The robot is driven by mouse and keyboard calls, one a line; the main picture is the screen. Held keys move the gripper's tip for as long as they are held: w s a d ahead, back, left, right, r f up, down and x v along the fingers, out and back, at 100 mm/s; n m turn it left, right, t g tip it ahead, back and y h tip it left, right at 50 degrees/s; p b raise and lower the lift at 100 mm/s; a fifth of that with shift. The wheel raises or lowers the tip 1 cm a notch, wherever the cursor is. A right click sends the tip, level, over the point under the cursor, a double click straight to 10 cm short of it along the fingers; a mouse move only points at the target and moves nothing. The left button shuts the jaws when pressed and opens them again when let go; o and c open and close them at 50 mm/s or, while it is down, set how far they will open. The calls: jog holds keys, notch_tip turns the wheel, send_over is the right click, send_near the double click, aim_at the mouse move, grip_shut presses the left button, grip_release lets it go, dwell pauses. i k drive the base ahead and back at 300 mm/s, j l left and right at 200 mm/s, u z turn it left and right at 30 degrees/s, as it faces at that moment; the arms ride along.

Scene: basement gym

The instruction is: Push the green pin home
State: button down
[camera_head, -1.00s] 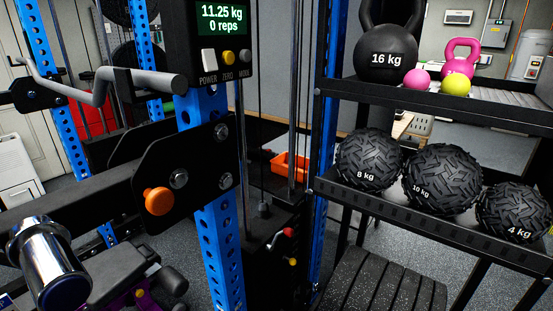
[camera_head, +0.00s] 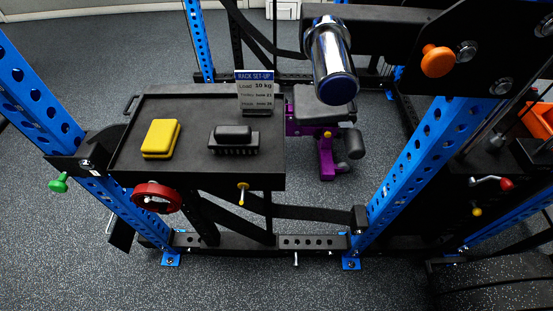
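The green pin (camera_head: 58,182) shows at the far left. Its knob stands out to the left of a black bracket (camera_head: 86,165) on the left blue upright (camera_head: 95,180). A thin bit of shaft shows between the knob and the bracket. How deep the pin sits in the bracket cannot be told. My gripper is not in view.
A black tray (camera_head: 190,105) holds a yellow block (camera_head: 161,138), a black brush (camera_head: 233,139) and a set-up sign (camera_head: 256,92). A red ring (camera_head: 156,197) and a yellow pin (camera_head: 242,192) are at its front. An orange knob (camera_head: 437,60) sits upper right. Floor in front is clear.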

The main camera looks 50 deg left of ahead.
aim_at(60, 185)
jog(key=u, duration=1.55)
